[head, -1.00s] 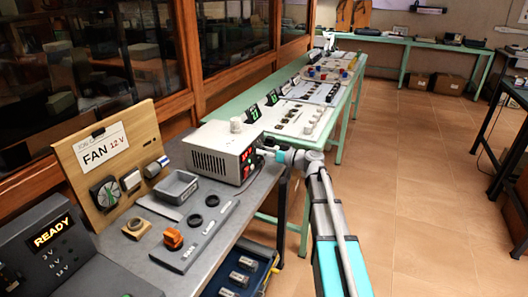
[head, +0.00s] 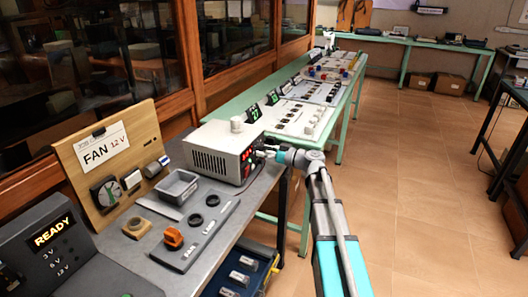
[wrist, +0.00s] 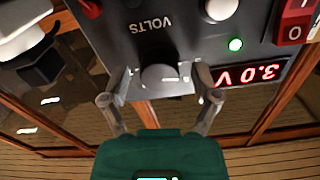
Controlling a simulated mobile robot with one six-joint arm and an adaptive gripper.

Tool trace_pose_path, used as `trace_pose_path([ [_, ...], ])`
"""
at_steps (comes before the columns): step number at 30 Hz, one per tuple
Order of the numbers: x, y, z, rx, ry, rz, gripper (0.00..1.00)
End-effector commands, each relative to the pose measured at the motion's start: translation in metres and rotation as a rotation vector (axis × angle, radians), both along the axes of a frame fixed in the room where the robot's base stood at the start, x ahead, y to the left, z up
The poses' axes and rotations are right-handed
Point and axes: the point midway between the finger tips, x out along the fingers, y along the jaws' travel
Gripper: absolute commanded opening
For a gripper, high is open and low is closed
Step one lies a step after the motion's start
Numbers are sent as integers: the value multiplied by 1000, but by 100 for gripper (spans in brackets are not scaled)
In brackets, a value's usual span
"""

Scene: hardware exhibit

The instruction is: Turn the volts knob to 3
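The volts knob (wrist: 160,76) is a dark round knob under the upside-down VOLTS label in the wrist view. It has a pale mark on its face. The red display (wrist: 247,74) beside it reads 3.0 V. My gripper (wrist: 162,72) is open, with one finger on each side of the knob and a visible gap to it on both sides. In the head view the pale power supply box (head: 212,160) stands on the grey bench, and my gripper (head: 262,152) is at its right front face. The knob is too small to make out there.
The fan board (head: 105,165), a grey tray (head: 178,187) and a READY console (head: 50,235) are on the bench.

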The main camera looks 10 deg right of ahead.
Motion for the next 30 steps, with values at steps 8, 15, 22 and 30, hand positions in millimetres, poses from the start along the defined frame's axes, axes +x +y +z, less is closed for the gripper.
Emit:
trace_pose_path([
  [8, 0, -1, 0, 1, 0, -1, 81],
  [15, -5, -7, 0, 1, 0, -2, 81],
  [22, -20, -28, 0, 1, 1, -3, 81],
  [30, -45, -62, 0, 1, 1, -4, 81],
])
